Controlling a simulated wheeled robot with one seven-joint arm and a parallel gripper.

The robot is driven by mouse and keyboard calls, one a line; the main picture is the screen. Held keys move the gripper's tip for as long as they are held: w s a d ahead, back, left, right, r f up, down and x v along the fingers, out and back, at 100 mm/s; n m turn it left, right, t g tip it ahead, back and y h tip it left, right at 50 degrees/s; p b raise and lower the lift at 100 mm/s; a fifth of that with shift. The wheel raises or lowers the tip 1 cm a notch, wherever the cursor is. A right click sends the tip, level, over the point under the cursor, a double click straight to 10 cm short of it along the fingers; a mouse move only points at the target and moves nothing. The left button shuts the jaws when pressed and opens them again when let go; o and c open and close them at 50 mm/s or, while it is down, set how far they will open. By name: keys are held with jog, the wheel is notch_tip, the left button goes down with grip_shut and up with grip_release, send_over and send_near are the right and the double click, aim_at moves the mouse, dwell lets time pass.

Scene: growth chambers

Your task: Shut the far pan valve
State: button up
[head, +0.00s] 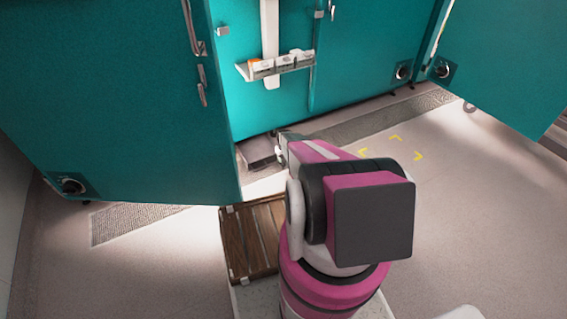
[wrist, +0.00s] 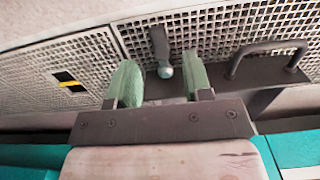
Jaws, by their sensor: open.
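In the wrist view, a dark lever with a rounded grey-green knob (wrist: 164,71), which looks like a pan valve, stands against the metal grating. My gripper (wrist: 161,83) has its two green fingers apart, one on each side of the knob. The knob shows in the gap near the fingertips; no contact is visible, and I cannot tell the depth between them. In the head view my gripper (head: 282,142) is low at the chamber's foot, partly hidden by my arm. The valve cannot be made out there.
A dark bar handle (wrist: 268,52) is right of the valve. A yellow-black marker (wrist: 69,81) lies on the grating. Open teal doors stand at left (head: 110,100) and right (head: 510,65). A wooden slatted platform (head: 250,240) is left of my arm. Floor at right is clear.

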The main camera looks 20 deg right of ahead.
aim_at(284, 163)
notch_tip(284, 163, down, 4)
jog(key=shift+r, duration=0.25)
grip_shut()
